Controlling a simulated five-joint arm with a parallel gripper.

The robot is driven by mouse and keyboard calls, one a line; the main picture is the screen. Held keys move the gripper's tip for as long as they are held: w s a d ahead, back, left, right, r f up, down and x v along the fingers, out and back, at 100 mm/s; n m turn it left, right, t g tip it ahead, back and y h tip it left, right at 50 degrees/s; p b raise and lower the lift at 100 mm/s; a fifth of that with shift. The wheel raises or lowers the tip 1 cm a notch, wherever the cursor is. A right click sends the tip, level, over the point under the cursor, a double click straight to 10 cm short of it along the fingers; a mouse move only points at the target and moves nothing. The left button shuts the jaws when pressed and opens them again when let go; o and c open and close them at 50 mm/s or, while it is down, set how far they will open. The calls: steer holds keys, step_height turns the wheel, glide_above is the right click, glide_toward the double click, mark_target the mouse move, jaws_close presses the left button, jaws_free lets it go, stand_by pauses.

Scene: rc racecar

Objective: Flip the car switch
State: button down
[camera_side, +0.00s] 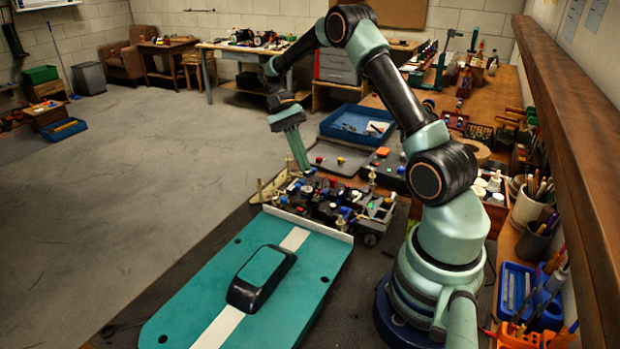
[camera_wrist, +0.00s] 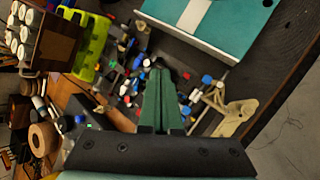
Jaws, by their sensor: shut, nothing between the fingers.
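The car chassis (camera_side: 335,200) sits on the dark mat in the side view, crowded with black, blue, white and red parts. It also shows in the wrist view (camera_wrist: 133,75). I cannot tell which small part is the switch. My gripper (camera_side: 304,168) points down over the chassis's far left part, near its end with the tan pieces. In the wrist view its green fingers (camera_wrist: 158,72) are together and hold nothing, with their tips over or close to the chassis parts. I cannot tell whether the tips touch anything. The fingers hide some of the chassis.
The teal car body panel (camera_side: 250,285) with a white stripe and a black cabin lies in front of the chassis. A blue tray (camera_side: 357,124) and dark boxes with coloured buttons stand behind it. Tool cups (camera_side: 530,207) line the right side.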

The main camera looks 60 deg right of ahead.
steer(key=shift+f, duration=0.1)
steer(key=shift+f, duration=4.35)
steer(key=shift+f, duration=0.15)
steer(key=shift+f, duration=0.25)
steer(key=shift+f, duration=0.2)
steer(key=shift+r, duration=0.1)
steer(key=shift+r, duration=0.55)
steer(key=shift+r, duration=2.5)
